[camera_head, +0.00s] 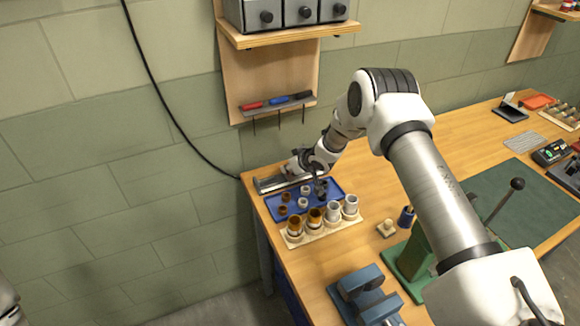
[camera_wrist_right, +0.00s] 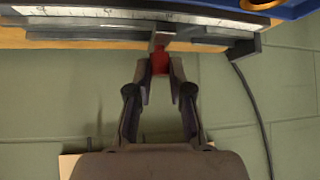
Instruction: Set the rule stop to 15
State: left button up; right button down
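The rule (camera_head: 270,184) lies along the far left end of the bench, against the wall. In the right wrist view the rule's pale scale (camera_wrist_right: 75,14) runs across the top, its numbers too small to read. My right gripper (camera_wrist_right: 160,72) is at the stop, with one finger on each side of the red part. The fingers are very near it; whether they press on it is unclear. My left gripper is out of view.
A blue tray (camera_head: 275,213) with small parts sits close in front of the rule. A wooden rack (camera_head: 323,232) of several cups stands nearer. A green press (camera_head: 405,262) and a blue vise (camera_head: 362,296) stand nearer.

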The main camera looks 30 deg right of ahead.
aim_at(305, 174)
jog(key=d, duration=0.5)
jog(key=shift+s+d, duration=0.15)
jog(key=shift+d, duration=0.2)
jog(key=c, duration=1.3)
grip_release()
jog(key=shift+a, duration=0.1)
jog(key=shift+o, duration=1.2)
jog(key=shift+f, duration=0.15)
jog(key=v, duration=1.1)
jog(key=shift+s+r, duration=0.2)
jog(key=shift+r, duration=0.1)
jog(key=shift+f, duration=0.1)
